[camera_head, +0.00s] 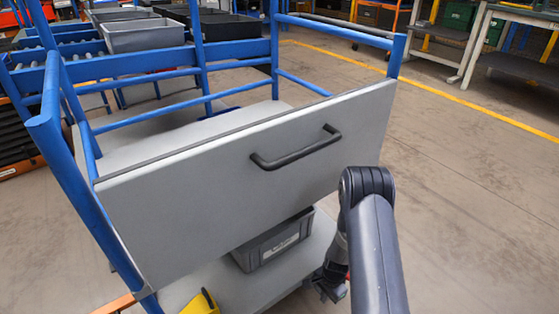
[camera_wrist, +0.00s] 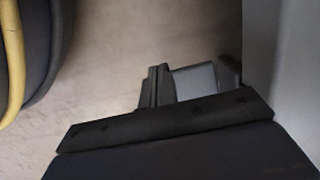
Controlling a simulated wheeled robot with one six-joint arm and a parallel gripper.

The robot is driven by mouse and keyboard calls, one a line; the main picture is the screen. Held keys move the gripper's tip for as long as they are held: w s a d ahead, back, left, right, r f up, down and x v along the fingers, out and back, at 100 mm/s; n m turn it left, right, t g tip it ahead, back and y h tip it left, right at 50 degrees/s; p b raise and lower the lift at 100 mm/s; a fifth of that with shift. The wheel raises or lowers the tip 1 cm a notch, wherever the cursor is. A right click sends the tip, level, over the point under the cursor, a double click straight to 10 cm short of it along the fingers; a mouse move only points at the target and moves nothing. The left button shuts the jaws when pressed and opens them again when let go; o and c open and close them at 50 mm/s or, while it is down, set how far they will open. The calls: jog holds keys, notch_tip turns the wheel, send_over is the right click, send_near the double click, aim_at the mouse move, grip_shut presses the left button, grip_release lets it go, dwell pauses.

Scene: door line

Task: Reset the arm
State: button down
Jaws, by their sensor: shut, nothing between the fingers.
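My arm reaches in from the bottom right of the head view, bent at a dark elbow, with its forearm pointing down. My gripper (camera_head: 326,286) hangs low, in front of the right part of the cart's lower shelf. It is shut and empty. In the wrist view my gripper (camera_wrist: 192,82) shows in the lower middle, partly hidden by the dark wrist housing. A grey door panel (camera_head: 190,205) with a black bar handle (camera_head: 297,150) is on the front of the blue-framed cart. My gripper is below and to the right of the handle, apart from it.
A grey bin (camera_head: 272,243) and a yellow item (camera_head: 202,303) are on the cart's lower shelf (camera_head: 240,290). Blue posts (camera_head: 75,165) frame the cart. Grey trays (camera_head: 143,35) stand behind it. Open concrete floor (camera_head: 470,170) lies to the right, with a yellow line.

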jog(key=shift+s+f, duration=0.1)
jog(key=shift+f, duration=0.2)
notch_tip(320, 180, up, 11)
jog(key=p, duration=0.5)
notch_tip(320, 180, down, 11)
jog(key=b, duration=0.5)
jog(key=r+p, duration=0.2)
jog(key=w+d+r+p, duration=0.1)
jog(key=r, duration=0.1)
jog(key=shift+w+d, duration=0.2)
jog(key=shift+d, duration=0.15)
jog(key=shift+w+d+r+g+y, duration=0.2)
jog(key=shift+r+g+y, duration=0.15)
jog(key=shift+y, duration=0.15)
jog(key=p+v, duration=0.4)
jog(key=v, duration=0.9)
jog(key=shift+r+p, duration=0.2)
jog(key=shift+p, duration=0.2)
